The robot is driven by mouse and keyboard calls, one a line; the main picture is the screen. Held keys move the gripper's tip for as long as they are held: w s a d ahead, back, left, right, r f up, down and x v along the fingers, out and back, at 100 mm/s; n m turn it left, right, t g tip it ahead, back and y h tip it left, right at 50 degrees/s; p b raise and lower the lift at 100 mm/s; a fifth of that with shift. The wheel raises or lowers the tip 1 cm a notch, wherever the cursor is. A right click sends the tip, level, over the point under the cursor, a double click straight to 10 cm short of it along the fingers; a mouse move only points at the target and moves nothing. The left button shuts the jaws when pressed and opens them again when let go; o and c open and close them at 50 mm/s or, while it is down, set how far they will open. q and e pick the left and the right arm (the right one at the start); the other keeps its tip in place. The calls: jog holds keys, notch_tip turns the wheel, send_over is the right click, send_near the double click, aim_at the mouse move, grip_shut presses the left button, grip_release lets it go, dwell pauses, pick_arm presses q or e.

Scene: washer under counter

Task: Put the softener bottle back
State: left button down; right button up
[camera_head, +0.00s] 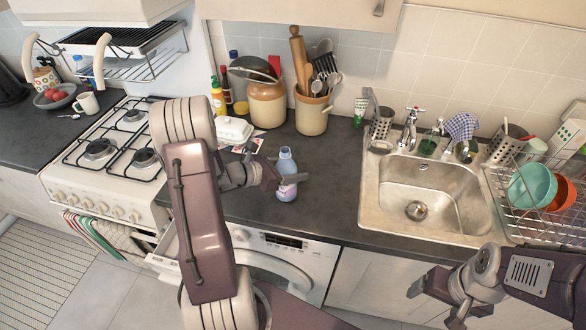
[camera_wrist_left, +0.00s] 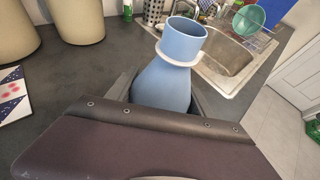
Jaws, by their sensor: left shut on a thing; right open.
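The softener bottle (camera_head: 286,172) is light blue with a pale label and stands upright at the counter, left of the sink. My left gripper (camera_head: 277,180) is shut on it from the left side. In the left wrist view the bottle (camera_wrist_left: 170,75) shows its open-looking blue top and white collar between the fingers; its lower part is hidden behind the gripper. I cannot tell whether its base touches the counter. My right gripper (camera_head: 432,300) is open and empty, low in front of the cabinet below the sink.
The dark counter (camera_head: 335,190) is clear between the bottle and the sink (camera_head: 420,205).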

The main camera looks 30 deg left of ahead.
pick_arm(q)
jog(key=shift+d+f, duration=0.1)
jog(key=shift+c, duration=2)
grip_release()
jog(key=shift+s+r, duration=0.15)
jog(key=shift+r, duration=0.15)
jog(key=v, duration=1.1)
jog(key=shift+s+a, duration=0.25)
jog(key=shift+s, duration=0.05)
jog(key=shift+r, duration=0.15)
